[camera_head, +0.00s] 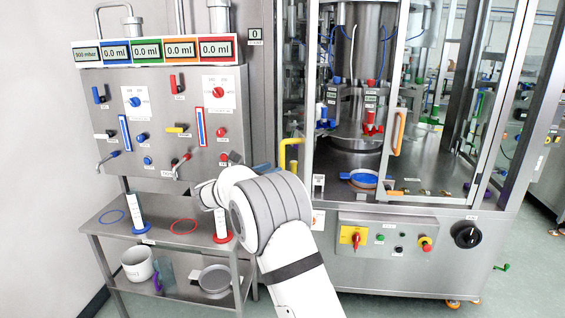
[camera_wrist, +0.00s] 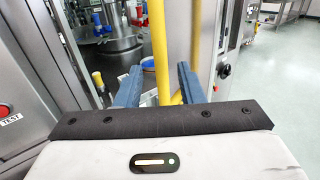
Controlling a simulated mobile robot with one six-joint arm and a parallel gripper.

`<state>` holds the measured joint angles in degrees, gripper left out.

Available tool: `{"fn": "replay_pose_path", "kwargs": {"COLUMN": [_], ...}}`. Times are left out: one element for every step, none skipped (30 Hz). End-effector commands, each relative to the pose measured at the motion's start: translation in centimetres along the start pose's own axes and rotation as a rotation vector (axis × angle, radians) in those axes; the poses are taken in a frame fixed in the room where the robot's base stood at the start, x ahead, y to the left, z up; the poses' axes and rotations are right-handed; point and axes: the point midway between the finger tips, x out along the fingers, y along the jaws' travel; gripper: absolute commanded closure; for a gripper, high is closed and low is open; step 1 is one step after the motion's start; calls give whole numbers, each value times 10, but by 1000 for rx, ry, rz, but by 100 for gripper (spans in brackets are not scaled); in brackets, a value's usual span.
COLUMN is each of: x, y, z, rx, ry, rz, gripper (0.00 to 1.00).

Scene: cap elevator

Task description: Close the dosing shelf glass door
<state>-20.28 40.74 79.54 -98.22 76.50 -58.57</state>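The dosing shelf is the steel cabinet with glass panels (camera_head: 345,60) in the head view. A yellow handle (camera_head: 291,150) stands at its left front edge, and an orange handle (camera_head: 398,132) is on a glass door frame further right. My gripper (camera_wrist: 158,84) shows two blue fingers in the wrist view, spread apart. A yellow handle bar (camera_wrist: 160,50) passes between the fingers in that picture, with gaps on both sides; I cannot tell its depth. In the head view my arm hides most of the gripper, close to the yellow handle. The exact door angle is unclear.
A dosing panel (camera_head: 160,115) with coloured valves stands left, above a steel table (camera_head: 160,236) with cylinders and containers. A control box (camera_head: 385,242) with knobs is on the cabinet front. Floor is free at right in the wrist view.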

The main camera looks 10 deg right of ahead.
Motion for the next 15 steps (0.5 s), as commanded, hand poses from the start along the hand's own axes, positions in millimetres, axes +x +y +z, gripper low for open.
{"fn": "replay_pose_path", "kwargs": {"x": [10,16,22,27,32,38,41,45,49,52,54,56,57,58,58], "y": [-1,-1,-1,-1,-2,-2,-1,-1,-2,-2,-2,-2,-1,-1,-1], "z": [1,1,1,1,1,1,1,0,0,0,0,0,0,0,0], "rx": [-1,-1,-1,-1,0,0,0,0,0,1,1,1,1,1,1], "ry": [0,0,1,1,1,1,2,2,2,2,1,1,1,1,2], "rz": [-4,-4,-3,-4,-5,-4,-3,-3,-4,-4,-4,-3,-3,-2,-2], "gripper": [65,65,65,65,65,65,65,65,65,65,65,65,65,65,65]}}
